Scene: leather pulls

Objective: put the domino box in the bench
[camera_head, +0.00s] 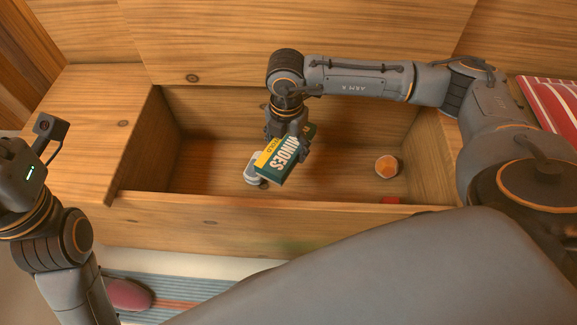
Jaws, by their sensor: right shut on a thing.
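The domino box (279,163) is green with a yellow band and white lettering. My right gripper (290,145) is shut on it and holds it tilted, over the open compartment of the wooden bench (200,213). I cannot tell how far the box is above the compartment floor. The bench lid (290,35) stands raised at the back. My left arm's end (22,180) is at the left edge, outside the compartment; its fingers are not in view.
Inside the compartment, a grey-white object (252,174) lies partly behind the box. An orange and white ball (386,166) and a small red item (390,200) lie at the right. A red striped cushion (553,103) sits at the right. A striped rug (180,292) and dark red shoe-like item (127,294) lie in front.

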